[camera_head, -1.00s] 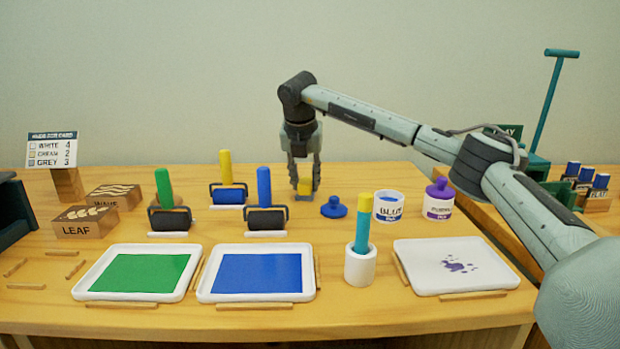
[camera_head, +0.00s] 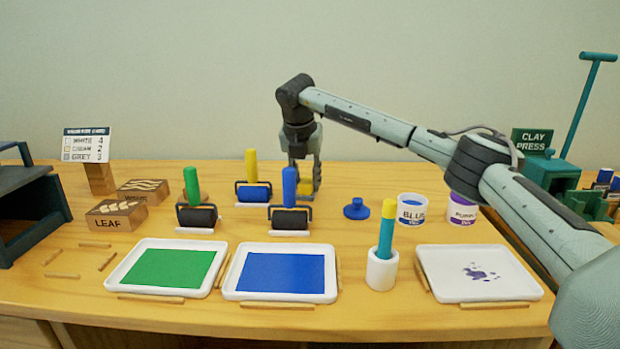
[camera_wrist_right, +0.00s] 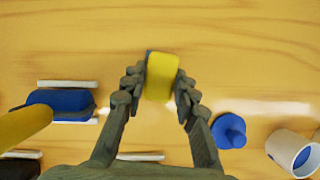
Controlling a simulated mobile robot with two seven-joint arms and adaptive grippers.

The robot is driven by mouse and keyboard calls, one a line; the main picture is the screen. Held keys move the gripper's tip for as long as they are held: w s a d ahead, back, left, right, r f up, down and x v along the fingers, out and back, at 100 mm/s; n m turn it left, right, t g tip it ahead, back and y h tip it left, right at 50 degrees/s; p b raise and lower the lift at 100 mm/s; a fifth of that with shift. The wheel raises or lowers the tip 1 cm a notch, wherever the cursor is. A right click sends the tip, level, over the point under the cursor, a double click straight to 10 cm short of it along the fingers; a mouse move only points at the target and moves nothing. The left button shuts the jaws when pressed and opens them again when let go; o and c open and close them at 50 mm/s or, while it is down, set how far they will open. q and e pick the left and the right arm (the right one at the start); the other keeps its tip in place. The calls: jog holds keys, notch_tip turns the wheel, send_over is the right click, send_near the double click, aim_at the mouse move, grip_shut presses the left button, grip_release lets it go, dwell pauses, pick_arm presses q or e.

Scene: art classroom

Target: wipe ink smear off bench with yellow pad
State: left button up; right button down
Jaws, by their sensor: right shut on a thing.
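The yellow pad (camera_head: 306,185) is held between the fingers of my right gripper (camera_head: 304,172), at the back of the bench (camera_head: 390,320). In the right wrist view, the pad (camera_wrist_right: 162,76) sits between both fingertips (camera_wrist_right: 160,92), with a dark blue edge at its left. I cannot tell whether the pad touches the bench. Purple ink splotches (camera_head: 472,271) lie on the white tray (camera_head: 438,290) at the right front, well away from the pad. I see no other smear on the bench. My left gripper is out of view.
A blue-handled roller (camera_head: 289,222) stands just in front of the gripper; a yellow-handled roller (camera_head: 252,192) is left of it. The blue lid (camera_head: 356,209), blue jar (camera_head: 411,208) and purple jar (camera_head: 462,211) are right. A white cup (camera_head: 381,272) holds a yellow-topped stick.

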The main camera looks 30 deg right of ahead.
jog(key=shift+s+d+f+b, duration=0.1)
jog(key=shift+s+d, duration=0.5)
jog(key=shift+d, duration=0.35)
jog(key=shift+s+d+r+b, duration=0.15)
jog(key=shift+s+d, duration=0.45)
jog(key=shift+d, duration=0.4)
jog(key=shift+s+d+f+b, duration=0.15)
jog(key=shift+s+d, duration=0.45)
jog(key=shift+d, duration=0.35)
notch_tip(320, 180, up, 6)
jog(key=p, duration=0.4)
jog(key=shift+p, duration=0.3)
notch_tip(320, 180, up, 3)
jog(key=shift+r+p, duration=0.1)
jog(key=shift+p, duration=0.5)
